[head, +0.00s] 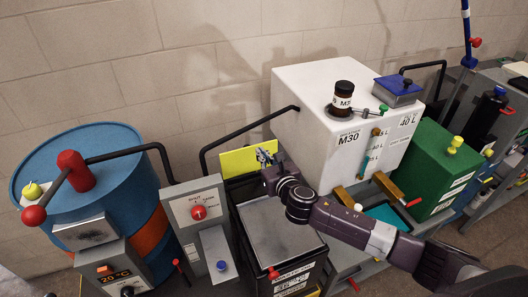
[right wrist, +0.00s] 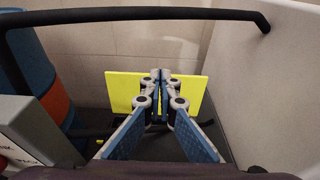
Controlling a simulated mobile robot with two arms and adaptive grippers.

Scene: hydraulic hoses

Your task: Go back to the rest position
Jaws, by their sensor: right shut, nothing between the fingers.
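My right gripper (head: 264,156) is shut and empty. In the head view it hovers above the black waste box (head: 282,229), in front of a yellow panel (head: 236,161). In the right wrist view its two fingers (right wrist: 160,78) meet in front of the same yellow panel (right wrist: 190,92). I cannot tell whether the fingertips touch the panel. My right arm reaches in from the lower right, over the waste box. My left gripper is not in view.
A white M30 tank (head: 305,98) stands right of the gripper, with a green box (head: 437,160) farther right. A blue drum (head: 120,165) with a red-ended lever stands left. A black hose (head: 243,130) arches close to the gripper. A grey switch box (head: 198,206) stands left of the waste box.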

